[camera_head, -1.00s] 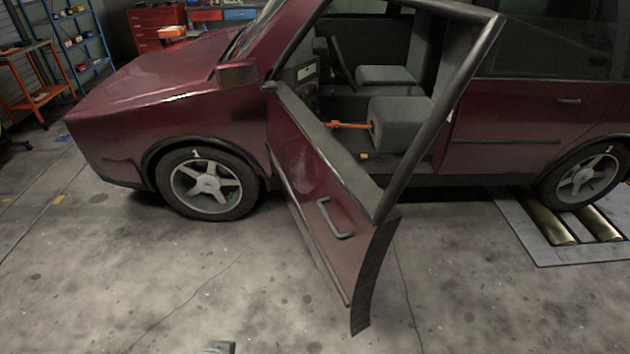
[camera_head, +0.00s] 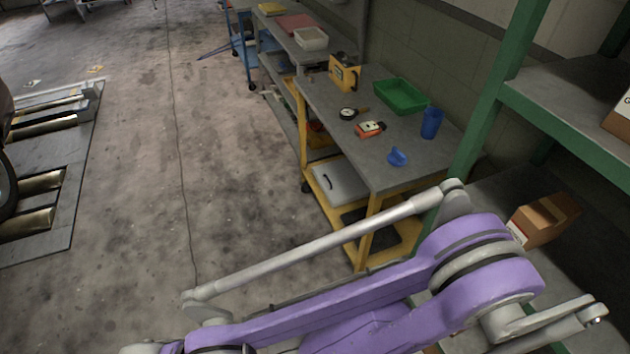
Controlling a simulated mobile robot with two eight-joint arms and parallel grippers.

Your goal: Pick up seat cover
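I cannot make out a seat cover in the head view. A purple and grey arm of mine crosses the lower part of the view, and its far end runs out at the bottom edge. Neither gripper shows. A flat reddish item (camera_head: 296,22) and a flat yellow item (camera_head: 272,8) lie on the far workbench, too small to identify.
A yellow-framed cart (camera_head: 400,178) holds a green tray (camera_head: 400,95), a yellow box (camera_head: 343,74), a gauge (camera_head: 349,113), an orange device (camera_head: 370,129) and a blue cup (camera_head: 431,122). Green shelving (camera_head: 490,110) with a cardboard box (camera_head: 543,219) stands right. The floor at left centre is clear.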

